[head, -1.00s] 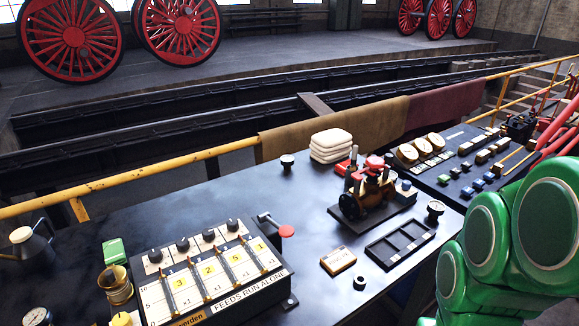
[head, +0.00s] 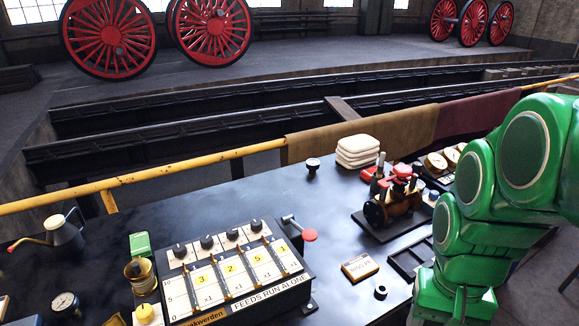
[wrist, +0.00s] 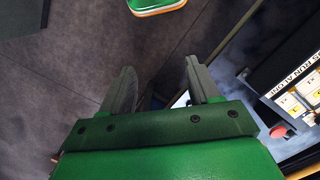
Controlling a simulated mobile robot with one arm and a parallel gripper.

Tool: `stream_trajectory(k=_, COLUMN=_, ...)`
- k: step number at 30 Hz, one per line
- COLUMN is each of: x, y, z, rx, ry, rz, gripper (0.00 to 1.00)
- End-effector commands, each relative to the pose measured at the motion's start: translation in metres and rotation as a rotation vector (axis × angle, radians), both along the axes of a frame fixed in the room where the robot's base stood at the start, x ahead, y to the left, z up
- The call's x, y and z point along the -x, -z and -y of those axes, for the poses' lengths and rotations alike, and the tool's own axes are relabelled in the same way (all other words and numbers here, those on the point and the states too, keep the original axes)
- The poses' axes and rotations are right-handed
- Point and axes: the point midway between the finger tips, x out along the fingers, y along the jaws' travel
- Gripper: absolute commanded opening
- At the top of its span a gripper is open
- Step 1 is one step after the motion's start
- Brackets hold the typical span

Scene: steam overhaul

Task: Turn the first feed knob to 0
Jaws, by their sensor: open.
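The feed box (head: 309,268) stands on the dark bench in the head view, labelled "FEEDS RUN ALONE". A row of several black knobs lines its back edge; the leftmost knob (head: 179,250) is upright, and its pointer setting is too small to read. Below the knobs are numbered yellow cards and a scale marked 10, 5, 0 at the left. In the wrist view, my gripper (wrist: 158,80) is open and empty, pointing at the dark floor. Part of the feed box (wrist: 262,78) shows at that view's right edge, apart from the fingers. The fingertips are hidden in the head view.
A red-topped lever (head: 309,235) sticks out at the box's right. A green box (head: 140,244), a brass pot (head: 139,277) and an oil can (head: 62,233) stand left. A model engine (head: 390,207) stands right. A yellow rail (head: 160,174) runs behind the bench.

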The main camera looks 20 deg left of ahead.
Motion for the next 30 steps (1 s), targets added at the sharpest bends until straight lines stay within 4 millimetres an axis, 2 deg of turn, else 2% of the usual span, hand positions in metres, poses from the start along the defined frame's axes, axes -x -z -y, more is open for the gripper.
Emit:
stream_trajectory(k=3, x=-0.028, y=-0.006, z=-0.019, rx=0.010, ry=0.006, rz=0.006, gripper=0.61)
stream_trajectory(k=8, x=-0.064, y=-0.015, z=-0.048, rx=0.021, ry=0.020, rz=0.022, gripper=0.61)
stream_trajectory(k=15, x=-0.112, y=-0.024, z=-0.102, rx=0.029, ry=0.037, rz=0.050, gripper=0.61)
stream_trajectory(k=23, x=-0.150, y=-0.025, z=-0.173, rx=0.036, ry=0.051, rz=0.069, gripper=0.61)
stream_trajectory(k=30, x=-0.174, y=-0.022, z=-0.249, rx=0.034, ry=0.059, rz=0.093, gripper=0.61)
